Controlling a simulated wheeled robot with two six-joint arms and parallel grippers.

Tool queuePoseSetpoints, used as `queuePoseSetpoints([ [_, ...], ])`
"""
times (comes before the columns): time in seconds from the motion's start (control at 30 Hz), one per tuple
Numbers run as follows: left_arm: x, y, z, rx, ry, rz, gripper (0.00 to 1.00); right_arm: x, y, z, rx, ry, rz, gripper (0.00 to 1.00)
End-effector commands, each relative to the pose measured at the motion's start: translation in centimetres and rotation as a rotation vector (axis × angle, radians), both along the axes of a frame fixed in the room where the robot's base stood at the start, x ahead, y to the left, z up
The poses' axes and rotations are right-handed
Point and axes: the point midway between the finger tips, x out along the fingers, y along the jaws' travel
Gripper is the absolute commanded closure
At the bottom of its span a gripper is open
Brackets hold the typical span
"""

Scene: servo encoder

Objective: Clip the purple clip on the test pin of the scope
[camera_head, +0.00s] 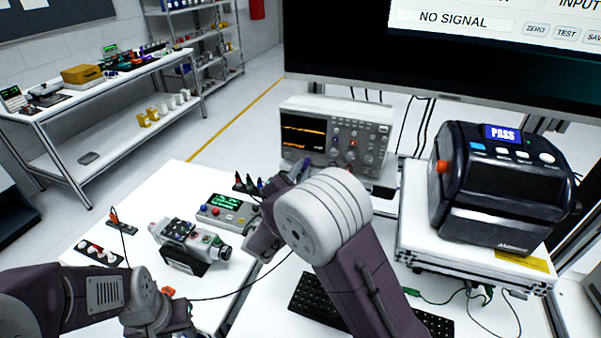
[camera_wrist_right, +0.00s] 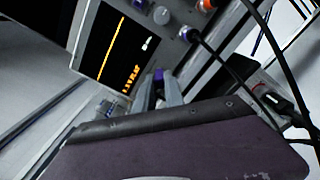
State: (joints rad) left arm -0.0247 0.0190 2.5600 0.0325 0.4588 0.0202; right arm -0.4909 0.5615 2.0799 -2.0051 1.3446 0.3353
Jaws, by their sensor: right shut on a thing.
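In the head view, my right wrist hides most of that gripper. The test pin cannot be made out, nor whether the clip touches it. My left arm comes in at the lower left; its gripper's fingers cannot be made out.
A black printer-like device (camera_head: 500,190) showing PASS stands on a raised platform at right. A keyboard (camera_head: 318,302) lies in front, partly behind my right arm. A monitor (camera_head: 420,70) hangs above.

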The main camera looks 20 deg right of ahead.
Motion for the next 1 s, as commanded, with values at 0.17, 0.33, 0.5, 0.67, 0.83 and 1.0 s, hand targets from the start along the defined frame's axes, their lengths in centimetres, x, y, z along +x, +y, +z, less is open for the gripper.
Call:
queuePoseSetpoints([
  [0.17,0.00,0.00,0.01,0.000,0.000,0.000,0.62,-0.01,0.00,0.01,0.000,0.000,0.000,1.00],
  [0.33,0.00,0.00,-0.04,0.000,0.000,0.000,0.62,-0.02,0.00,-0.01,0.000,0.000,0.000,1.00],
  [0.5,0.00,0.00,-0.55,0.000,0.000,0.000,0.62,0.00,0.04,-0.18,0.001,-0.002,-0.001,1.00],
  [0.67,0.00,-0.01,-0.79,0.000,0.000,0.000,0.62,0.02,0.08,-0.12,0.000,-0.001,-0.001,1.00],
  [0.83,0.00,0.00,-0.71,0.000,0.000,0.000,0.62,0.02,0.09,-0.06,0.000,-0.001,-0.001,1.00],
  [1.0,0.00,0.00,-0.72,0.000,0.000,0.000,0.62,0.03,0.08,-0.07,0.000,-0.001,-0.001,1.00],
])
